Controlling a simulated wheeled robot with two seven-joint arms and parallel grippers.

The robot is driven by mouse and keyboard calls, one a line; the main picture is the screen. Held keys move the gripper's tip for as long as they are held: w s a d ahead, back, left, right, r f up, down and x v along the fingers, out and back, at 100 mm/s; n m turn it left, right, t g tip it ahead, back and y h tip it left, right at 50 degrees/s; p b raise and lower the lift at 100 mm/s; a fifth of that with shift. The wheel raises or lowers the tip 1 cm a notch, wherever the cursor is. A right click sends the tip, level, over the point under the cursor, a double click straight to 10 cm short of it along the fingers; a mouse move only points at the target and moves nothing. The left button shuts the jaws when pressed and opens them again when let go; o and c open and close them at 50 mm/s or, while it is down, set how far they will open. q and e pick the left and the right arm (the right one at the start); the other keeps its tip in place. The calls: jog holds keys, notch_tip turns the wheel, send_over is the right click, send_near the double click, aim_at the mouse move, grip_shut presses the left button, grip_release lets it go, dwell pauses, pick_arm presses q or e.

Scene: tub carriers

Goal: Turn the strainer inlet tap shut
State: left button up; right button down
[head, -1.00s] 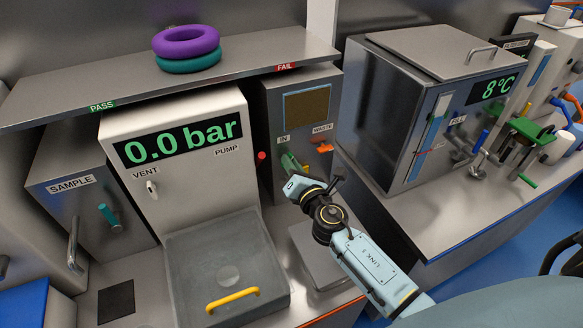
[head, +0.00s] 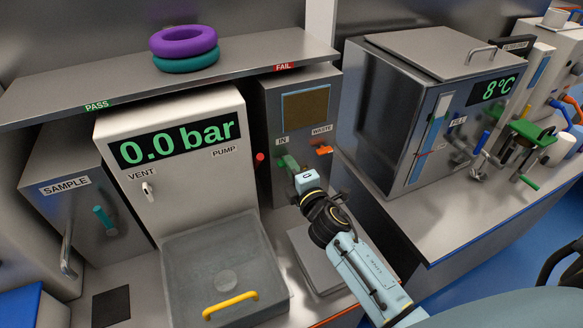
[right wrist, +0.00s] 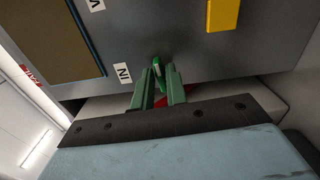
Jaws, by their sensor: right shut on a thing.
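The strainer inlet tap has a small green handle (right wrist: 157,68) under the IN label on the grey strainer box (head: 268,125). In the right wrist view it stands between the two green fingers of my right gripper (right wrist: 159,88), which are shut on it. In the head view my right gripper (head: 289,164) reaches up to the box front below the IN label, and the fingers hide most of the tap handle. My left gripper is not in view.
The orange waste tap (head: 323,150) sits close to the right of my gripper. A red knob (head: 260,157) is to the left, on the pump unit's side. A grey lidded tray with a yellow handle (head: 231,304) stands in front. The cooler (head: 400,150) stands to the right.

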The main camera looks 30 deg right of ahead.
jog(key=shift+m, duration=0.4)
jog(key=c, duration=1.5)
grip_release()
jog(key=shift+o, duration=0.2)
jog(key=s+b, duration=0.1)
jog(key=s, duration=1.2)
jog(key=shift+s+a, duration=0.25)
jog(key=shift+a, duration=0.15)
